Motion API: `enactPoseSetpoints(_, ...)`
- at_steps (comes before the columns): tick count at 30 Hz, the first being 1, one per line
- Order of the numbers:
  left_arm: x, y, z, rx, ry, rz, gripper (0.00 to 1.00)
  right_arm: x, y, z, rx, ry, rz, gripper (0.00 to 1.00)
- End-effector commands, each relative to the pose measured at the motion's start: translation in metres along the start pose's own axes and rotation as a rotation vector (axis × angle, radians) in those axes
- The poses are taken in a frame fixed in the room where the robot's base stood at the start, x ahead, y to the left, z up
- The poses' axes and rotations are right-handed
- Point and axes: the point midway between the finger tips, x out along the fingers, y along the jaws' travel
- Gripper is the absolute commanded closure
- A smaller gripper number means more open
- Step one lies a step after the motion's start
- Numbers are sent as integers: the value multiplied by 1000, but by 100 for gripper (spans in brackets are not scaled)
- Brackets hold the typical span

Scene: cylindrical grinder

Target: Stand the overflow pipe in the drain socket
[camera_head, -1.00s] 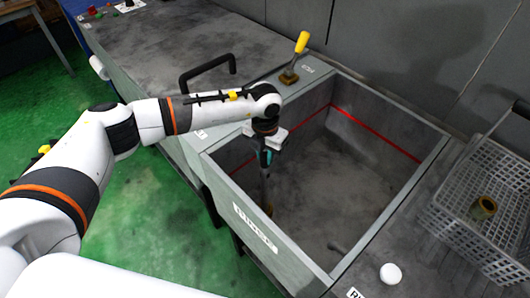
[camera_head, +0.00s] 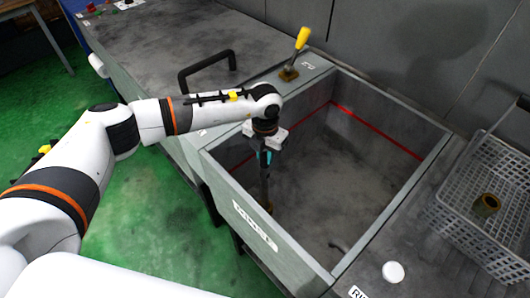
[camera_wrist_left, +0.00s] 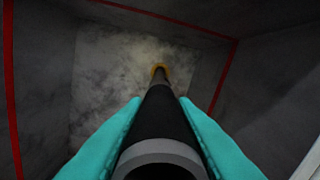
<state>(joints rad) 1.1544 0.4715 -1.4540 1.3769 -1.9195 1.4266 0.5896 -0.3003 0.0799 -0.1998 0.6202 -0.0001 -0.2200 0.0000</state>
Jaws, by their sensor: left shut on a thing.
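The overflow pipe (camera_head: 264,184) is a dark tube held upright inside the grey tank (camera_head: 205,168). My left gripper (camera_head: 265,157) reaches down over the tank's left side and its teal fingers are shut on the pipe's upper part. In the left wrist view the pipe (camera_wrist_left: 168,125) runs away from between the teal fingers toward the tank floor. Its far end meets the brass drain socket (camera_wrist_left: 159,68), which shows as a yellow ring; whether it is seated inside cannot be told. In the head view the socket (camera_head: 268,207) is a small yellow spot. My right gripper is not in view.
A yellow-handled lever (camera_head: 302,40) stands on the tank's back left corner. A black handle (camera_head: 207,68) is on the cover at left. The tank's right floor is mostly clear.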

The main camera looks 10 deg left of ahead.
Motion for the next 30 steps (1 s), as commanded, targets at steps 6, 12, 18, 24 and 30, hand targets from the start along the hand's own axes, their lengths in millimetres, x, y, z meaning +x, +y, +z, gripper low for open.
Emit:
enactPoseSetpoints(6, 4, 0, 0, 0, 1, 0, 100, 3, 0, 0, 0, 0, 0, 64)
enactPoseSetpoints(12, 6, 0, 0, 0, 1, 0, 100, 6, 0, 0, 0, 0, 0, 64)
enactPoseSetpoints(18, 10, 0, 0, 0, 1, 0, 100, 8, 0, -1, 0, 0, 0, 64)
enactPoseSetpoints(24, 11, 0, 0, 0, 2, 0, 72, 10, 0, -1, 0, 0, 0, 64)
enactPoseSetpoints(30, 12, 0, 0, 0, 1, 0, 50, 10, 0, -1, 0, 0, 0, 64)
